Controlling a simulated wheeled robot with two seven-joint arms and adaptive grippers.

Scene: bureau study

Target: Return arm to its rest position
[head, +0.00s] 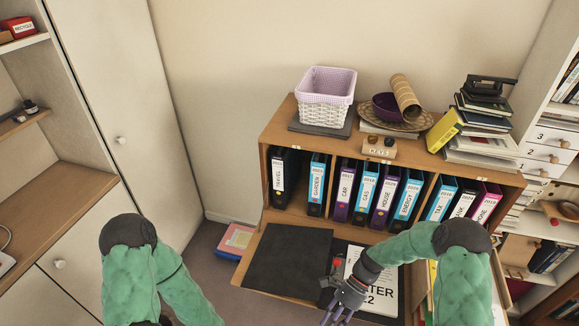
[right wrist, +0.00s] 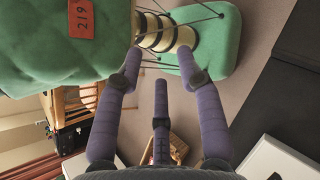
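My right arm (head: 400,245) reaches in over the lower shelf of the bureau, bent at the elbow. My right gripper (head: 338,312) hangs over the front of the desk surface, beside a printed white sheet. In the right wrist view the purple fingers of this gripper (right wrist: 158,68) are spread apart with nothing between them. My left arm (head: 145,265) is folded at the lower left of the head view, and its forearm runs down out of the picture. The left gripper is out of view.
The wooden bureau (head: 285,124) holds a row of binders. A white basket (head: 325,98), a purple bowl (head: 386,107) and stacked books stand on top. A black mat (head: 288,258) and a printed sheet (head: 386,285) lie below. Open floor (head: 203,248) shows left of the bureau.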

